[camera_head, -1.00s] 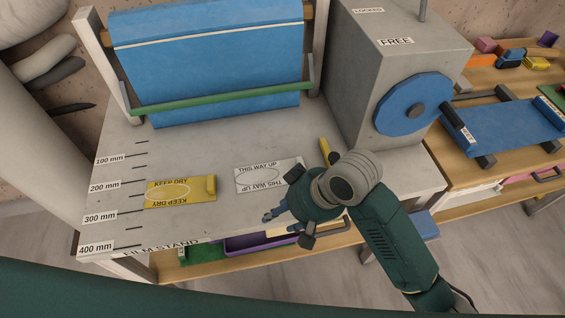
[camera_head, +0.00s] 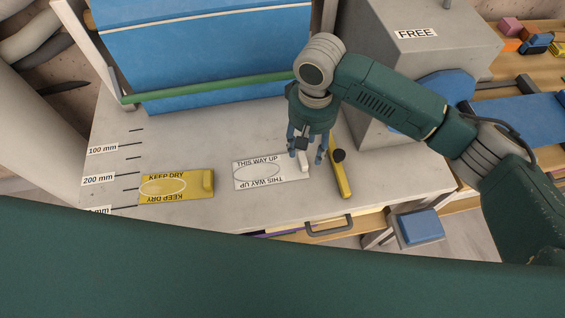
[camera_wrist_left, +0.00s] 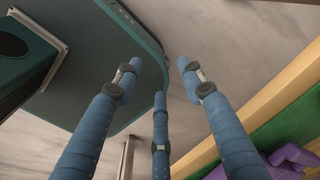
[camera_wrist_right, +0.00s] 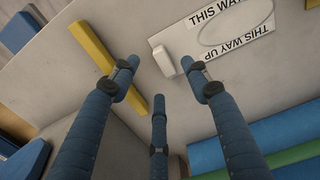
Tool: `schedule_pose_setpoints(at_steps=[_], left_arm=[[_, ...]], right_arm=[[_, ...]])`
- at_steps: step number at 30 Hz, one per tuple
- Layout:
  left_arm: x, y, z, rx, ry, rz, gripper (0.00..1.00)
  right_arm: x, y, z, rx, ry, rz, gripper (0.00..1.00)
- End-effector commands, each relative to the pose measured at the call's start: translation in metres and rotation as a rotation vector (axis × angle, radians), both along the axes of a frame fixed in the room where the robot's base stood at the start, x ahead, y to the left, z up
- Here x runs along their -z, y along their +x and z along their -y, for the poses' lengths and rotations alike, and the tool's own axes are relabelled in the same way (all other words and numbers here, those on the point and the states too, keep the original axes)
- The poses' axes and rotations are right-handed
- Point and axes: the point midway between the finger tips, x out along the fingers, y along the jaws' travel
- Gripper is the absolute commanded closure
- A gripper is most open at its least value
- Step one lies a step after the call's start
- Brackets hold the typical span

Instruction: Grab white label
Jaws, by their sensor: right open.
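The white label (camera_head: 257,173), printed THIS WAY UP twice around an oval, lies flat on the stone slab (camera_head: 218,215). It has a raised white block (camera_head: 304,161) at its right end. My right gripper (camera_head: 306,155) is open above that block, with its fingers pointing down around it and nothing held. In the right wrist view the label (camera_wrist_right: 238,30) and its white block (camera_wrist_right: 163,61) show beyond the spread fingers. My left gripper (camera_wrist_left: 162,75) shows only in its own wrist view, open and empty, above the floor.
A yellow KEEP DRY label (camera_head: 176,187) lies to the left. A yellow bar-shaped tool (camera_head: 339,175) lies just right of my right gripper. A blue film roll (camera_head: 210,45) with a green bar stands behind, and a grey block marked FREE (camera_head: 400,60) stands at the back right.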

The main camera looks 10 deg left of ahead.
Motion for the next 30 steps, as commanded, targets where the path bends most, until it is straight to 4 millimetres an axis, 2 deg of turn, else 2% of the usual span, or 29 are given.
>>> schedule_pose_setpoints(at_steps=[2,5,11,15,23,24,29,30], left_arm=[[-0.001,-0.009,0.000,0.000,0.001,-0.013,0.60],[-0.003,-0.011,0.000,0.000,0.001,-0.015,0.60],[-0.018,0.008,0.002,0.001,-0.002,0.010,0.60],[-0.022,0.022,0.004,0.001,-0.006,0.032,0.60],[-0.021,0.017,0.005,0.002,-0.006,0.025,0.60],[-0.020,0.015,0.004,0.001,-0.006,0.022,0.60],[-0.020,0.009,0.004,0.002,-0.005,0.012,0.60],[-0.020,0.008,0.004,0.002,-0.004,0.010,0.60]], right_arm=[[0.007,0.000,0.000,0.001,0.000,0.000,0.53],[0.013,0.000,0.000,0.000,-0.001,0.000,0.53],[0.039,0.002,0.000,0.000,-0.002,-0.002,0.53],[0.057,0.002,-0.001,-0.001,-0.001,0.001,0.53],[0.063,0.003,-0.001,-0.003,0.002,0.003,0.53],[0.063,0.003,-0.001,-0.003,0.002,0.003,0.55],[0.063,0.003,-0.001,-0.002,0.002,0.003,0.87],[0.063,0.003,-0.001,-0.002,0.002,0.003,0.90]])
